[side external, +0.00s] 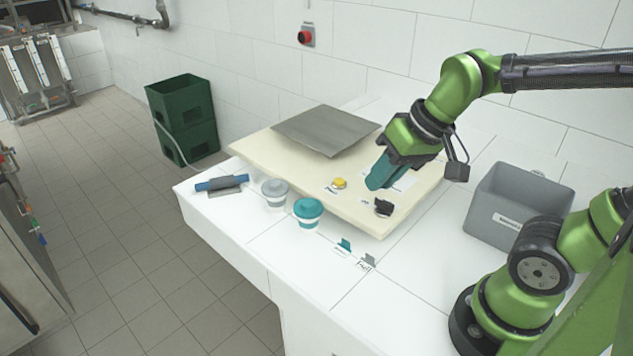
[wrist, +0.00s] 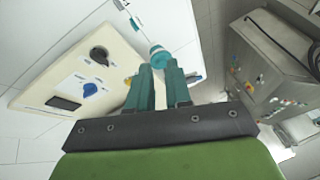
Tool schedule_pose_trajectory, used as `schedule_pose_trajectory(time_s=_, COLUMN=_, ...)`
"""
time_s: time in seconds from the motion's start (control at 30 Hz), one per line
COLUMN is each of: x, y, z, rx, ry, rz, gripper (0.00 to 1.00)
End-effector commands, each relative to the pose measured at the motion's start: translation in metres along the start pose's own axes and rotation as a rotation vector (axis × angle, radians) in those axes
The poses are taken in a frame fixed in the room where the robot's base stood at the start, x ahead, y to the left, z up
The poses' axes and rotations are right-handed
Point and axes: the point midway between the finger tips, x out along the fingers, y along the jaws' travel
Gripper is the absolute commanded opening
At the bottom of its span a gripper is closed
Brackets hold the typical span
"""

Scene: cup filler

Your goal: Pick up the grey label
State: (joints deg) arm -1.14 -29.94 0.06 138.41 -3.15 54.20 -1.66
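The grey label (side external: 367,261) is a small flag-like piece on the white counter, right of the teal label (side external: 345,245), in front of the cream board. In the wrist view a small grey shape at the top edge (wrist: 119,5), beside the teal label (wrist: 136,25), looks like it. My gripper (side external: 373,186) hangs above the cream board, behind and apart from the grey label, with its teal fingers pointing down. In the wrist view the fingers (wrist: 159,68) stand apart with an empty gap between them.
A teal-lidded cup (side external: 308,212) and a grey-lidded cup (side external: 275,192) stand left of the labels. The cream board (side external: 270,145) carries a grey plate (side external: 326,130), a yellow knob (side external: 339,183) and a black knob (side external: 383,207). A grey bin (side external: 517,207) stands right. Counter around the labels is clear.

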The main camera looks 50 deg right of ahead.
Motion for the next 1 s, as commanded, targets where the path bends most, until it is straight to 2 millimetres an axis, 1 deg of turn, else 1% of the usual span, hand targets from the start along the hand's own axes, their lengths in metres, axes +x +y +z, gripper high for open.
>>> schedule_pose_trajectory(time_s=0.03, x=0.012, y=0.001, z=-0.004, rx=-0.036, ry=-0.070, rz=0.035, gripper=0.19)
schedule_pose_trajectory(time_s=0.1, x=0.026, y=0.003, z=-0.009, rx=-0.102, ry=-0.164, rz=0.082, gripper=0.19)
schedule_pose_trajectory(time_s=0.2, x=0.044, y=0.007, z=-0.015, rx=-0.204, ry=-0.296, rz=0.140, gripper=0.19)
schedule_pose_trajectory(time_s=0.3, x=0.058, y=0.012, z=-0.020, rx=-0.303, ry=-0.412, rz=0.183, gripper=0.19)
schedule_pose_trajectory(time_s=0.4, x=0.065, y=0.017, z=-0.026, rx=-0.391, ry=-0.502, rz=0.211, gripper=0.19)
schedule_pose_trajectory(time_s=0.5, x=0.058, y=0.018, z=-0.030, rx=-0.461, ry=-0.541, rz=0.219, gripper=0.19)
schedule_pose_trajectory(time_s=0.57, x=0.059, y=0.020, z=-0.026, rx=-0.478, ry=-0.557, rz=0.215, gripper=0.19)
schedule_pose_trajectory(time_s=0.67, x=0.070, y=0.025, z=-0.019, rx=-0.486, ry=-0.563, rz=0.212, gripper=0.19)
schedule_pose_trajectory(time_s=1.0, x=0.130, y=0.048, z=0.015, rx=-0.483, ry=-0.562, rz=0.211, gripper=0.19)
